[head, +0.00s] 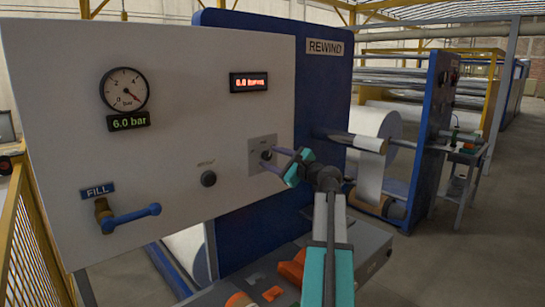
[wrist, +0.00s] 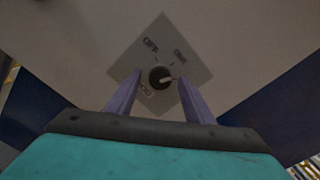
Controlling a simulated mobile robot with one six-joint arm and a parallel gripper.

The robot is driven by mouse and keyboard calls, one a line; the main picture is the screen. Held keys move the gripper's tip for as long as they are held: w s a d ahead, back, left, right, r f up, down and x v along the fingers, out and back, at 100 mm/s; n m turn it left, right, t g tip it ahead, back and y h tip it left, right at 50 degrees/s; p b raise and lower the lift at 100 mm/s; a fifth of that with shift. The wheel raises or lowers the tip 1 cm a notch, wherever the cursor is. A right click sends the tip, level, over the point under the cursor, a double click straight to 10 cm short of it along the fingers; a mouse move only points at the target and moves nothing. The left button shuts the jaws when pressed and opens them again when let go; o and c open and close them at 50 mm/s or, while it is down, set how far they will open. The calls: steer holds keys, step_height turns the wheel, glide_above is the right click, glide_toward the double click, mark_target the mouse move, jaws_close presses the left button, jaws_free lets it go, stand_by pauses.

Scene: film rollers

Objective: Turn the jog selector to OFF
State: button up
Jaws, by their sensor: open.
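The jog selector (head: 265,155) is a dark round knob on a grey square plate on the white panel. In the wrist view the knob (wrist: 160,77) has a pale pointer mark directed to the right of the picture, and the plate appears rotated like a diamond. Small labels surround the knob, too blurred to read surely. My gripper (head: 273,159) is open in front of the plate, with its purple fingers pointing at the panel. In the wrist view the fingers lie one on each side of the knob, with gaps between. Their exact depth relative to the knob is unclear.
A small black button (head: 208,179) sits left of the plate. A blue FILL handle (head: 133,217) sticks out lower left. A gauge (head: 125,90) and a red display (head: 250,83) are above. Rollers (head: 372,140) stand at right. Orange items (head: 290,270) lie on a surface below.

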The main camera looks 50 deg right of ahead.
steer(key=shift+w, duration=0.35)
steer(key=c, duration=1)
steer(key=shift+s+d+r, duration=0.1)
steer(key=shift+d, duration=0.2)
steer(key=shift+c, duration=0.2)
steer(key=shift+a, duration=0.2)
